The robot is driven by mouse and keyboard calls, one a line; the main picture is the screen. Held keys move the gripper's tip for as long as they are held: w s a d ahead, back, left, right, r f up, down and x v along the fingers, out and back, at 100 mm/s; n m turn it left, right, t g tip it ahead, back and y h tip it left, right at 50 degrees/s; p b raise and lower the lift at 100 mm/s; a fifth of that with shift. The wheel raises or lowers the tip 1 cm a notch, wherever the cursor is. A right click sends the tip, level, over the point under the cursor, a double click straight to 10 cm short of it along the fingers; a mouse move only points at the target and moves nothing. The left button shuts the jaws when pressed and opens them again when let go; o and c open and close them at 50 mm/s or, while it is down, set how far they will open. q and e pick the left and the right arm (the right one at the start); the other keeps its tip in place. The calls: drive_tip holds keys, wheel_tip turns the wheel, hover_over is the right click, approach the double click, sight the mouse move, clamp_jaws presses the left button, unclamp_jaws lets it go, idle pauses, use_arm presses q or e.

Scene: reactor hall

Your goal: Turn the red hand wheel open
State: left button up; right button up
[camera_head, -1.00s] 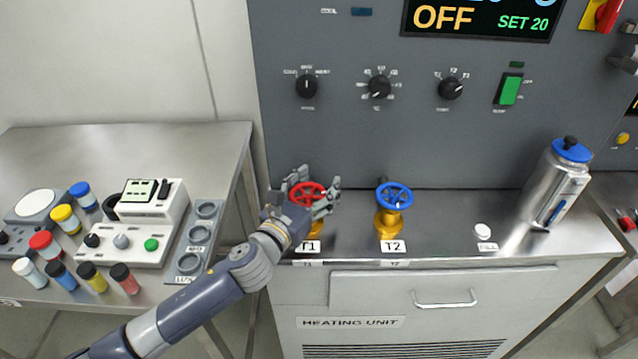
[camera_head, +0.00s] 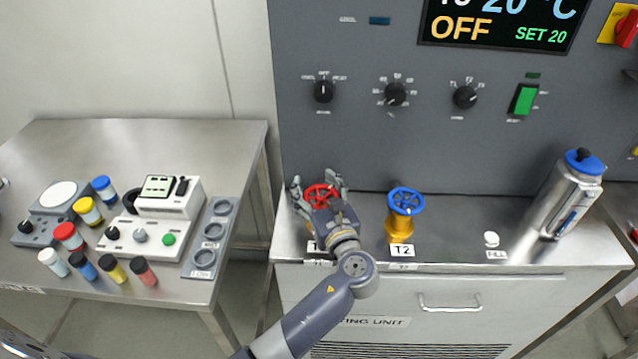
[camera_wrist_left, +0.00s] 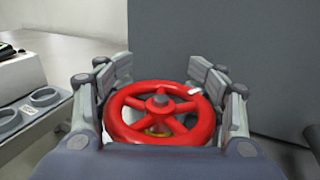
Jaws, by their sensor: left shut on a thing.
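The red hand wheel (camera_head: 321,194) stands on the heating unit's steel ledge, at the valve labelled T1. My left gripper (camera_head: 319,187) is at the wheel, with one finger on each side of its rim. In the left wrist view the red wheel (camera_wrist_left: 160,114) sits between the two fingers of the left gripper (camera_wrist_left: 160,92), which is shut on it. A small white mark shows on the rim at the upper right. The wheel's stem and the T1 label are mostly hidden by my gripper and arm. My right gripper is not in view.
A blue hand wheel (camera_head: 405,201) on a brass valve, labelled T2, stands close to the right. A steel flask (camera_head: 565,195) with a blue lid stands at the ledge's right end. A side table (camera_head: 120,140) with jars and a small device is at the left.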

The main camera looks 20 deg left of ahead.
use_arm(q)
drive_tip(key=shift+s+a+n+g+y, duration=0.15)
drive_tip(key=shift+n+g+y, duration=0.65)
drive_tip(key=shift+y, duration=0.2)
drive_tip(key=o, duration=1.1)
drive_tip(key=shift+a, duration=0.1)
drive_tip(key=shift+c, duration=0.2)
wheel_tip(320, 180, up, 10)
drive_tip(key=shift+r, duration=0.1)
drive_tip(key=shift+o, duration=0.2)
